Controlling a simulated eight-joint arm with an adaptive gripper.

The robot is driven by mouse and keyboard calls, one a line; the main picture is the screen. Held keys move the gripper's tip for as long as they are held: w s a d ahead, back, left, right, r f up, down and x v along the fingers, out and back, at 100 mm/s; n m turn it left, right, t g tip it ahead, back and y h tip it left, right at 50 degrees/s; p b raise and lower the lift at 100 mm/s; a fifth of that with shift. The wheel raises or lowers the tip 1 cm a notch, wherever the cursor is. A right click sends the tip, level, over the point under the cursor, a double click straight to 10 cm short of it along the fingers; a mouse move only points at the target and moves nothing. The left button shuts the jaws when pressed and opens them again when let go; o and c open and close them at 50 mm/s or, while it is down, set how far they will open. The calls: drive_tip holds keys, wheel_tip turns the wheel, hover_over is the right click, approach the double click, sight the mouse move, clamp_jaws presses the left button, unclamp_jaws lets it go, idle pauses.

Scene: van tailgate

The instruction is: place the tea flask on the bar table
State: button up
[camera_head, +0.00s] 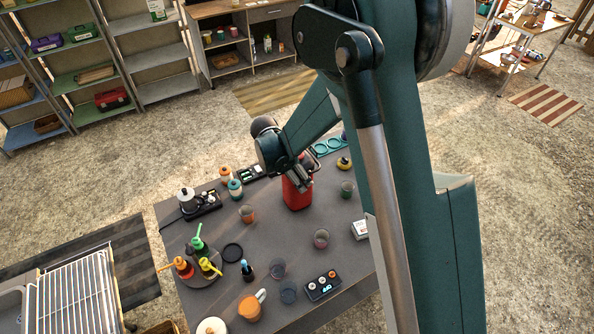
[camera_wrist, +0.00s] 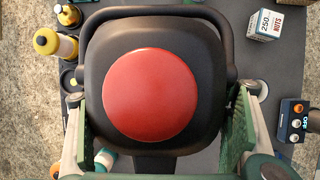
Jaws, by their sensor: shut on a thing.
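The tea flask (camera_head: 297,195) is red with a black top, and it is upright at the far middle of a dark grey table (camera_head: 288,238). In the wrist view, its black lid with a large red disc (camera_wrist: 150,95) fills the middle, with a black carry handle around it. My gripper (camera_head: 301,178) is shut on the flask near its top; its green pads show on both sides of it in the wrist view. The flask's base looks at or just above the tabletop; I cannot tell if it touches. The lid hides the flask's body in the wrist view.
Bare tabletop lies just in front of the flask. Shelves (camera_head: 167,52) stand at the back.

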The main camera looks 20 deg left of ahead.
drive_tip(key=shift+f, duration=0.3)
drive_tip(key=o, duration=1.8)
drive_tip(key=shift+r, duration=0.15)
drive_tip(key=shift+b+v, duration=0.6)
drive_tip(key=shift+v, duration=5.4)
drive_tip(key=shift+d, duration=0.15)
